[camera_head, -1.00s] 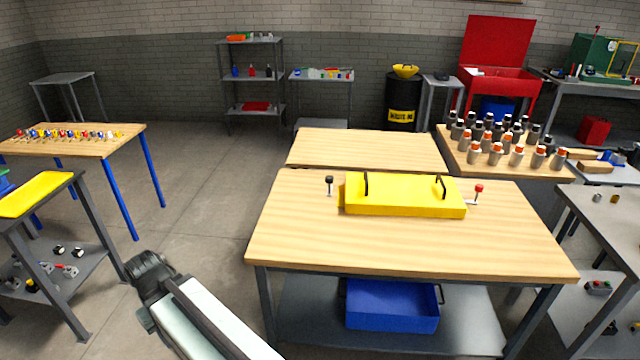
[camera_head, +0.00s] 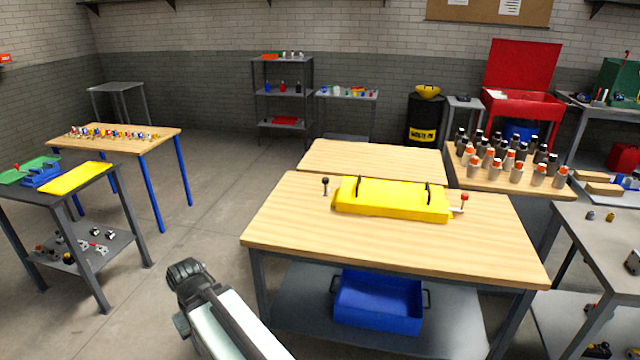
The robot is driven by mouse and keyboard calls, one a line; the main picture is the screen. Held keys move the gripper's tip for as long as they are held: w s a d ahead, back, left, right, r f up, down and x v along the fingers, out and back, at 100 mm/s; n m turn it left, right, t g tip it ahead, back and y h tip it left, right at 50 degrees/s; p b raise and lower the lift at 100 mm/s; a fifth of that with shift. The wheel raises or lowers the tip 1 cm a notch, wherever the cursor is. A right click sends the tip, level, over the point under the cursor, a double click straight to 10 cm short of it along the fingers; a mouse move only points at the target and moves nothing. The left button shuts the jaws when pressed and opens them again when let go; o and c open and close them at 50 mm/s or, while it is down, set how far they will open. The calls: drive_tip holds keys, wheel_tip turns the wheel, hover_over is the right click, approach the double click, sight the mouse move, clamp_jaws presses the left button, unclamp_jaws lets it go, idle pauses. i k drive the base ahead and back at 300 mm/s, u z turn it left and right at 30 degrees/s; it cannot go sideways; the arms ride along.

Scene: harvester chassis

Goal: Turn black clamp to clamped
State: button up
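The black clamp (camera_head: 325,185) stands at the left end of a yellow box (camera_head: 392,201) on the wooden workbench (camera_head: 300,236). Its black knob is on top of a thin, upright-looking stem. A red-knobbed clamp (camera_head: 463,201) is at the box's right end. My arm rises from the bottom of the view, left of the workbench's front left leg. The dark end of my arm (camera_head: 188,281) is well short of the black clamp, to its lower left. My gripper's fingers cannot be made out.
A blue bin (camera_head: 378,303) sits on the workbench's lower shelf. A second wooden table (camera_head: 375,160) stands just behind. A grey cart (camera_head: 122,178) with a yellow tray (camera_head: 76,178) is at left. Open floor (camera_head: 235,190) lies between cart and workbench.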

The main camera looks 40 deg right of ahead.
sight(325, 180)
drive_tip(key=z, duration=0.15)
drive_tip(key=i, duration=0.85)
drive_tip(key=u, duration=0.25)
drive_tip(key=k, duration=0.75)
drive_tip(key=z, duration=0.15)
drive_tip(key=i, duration=1.35)
drive_tip(key=u, duration=0.05)
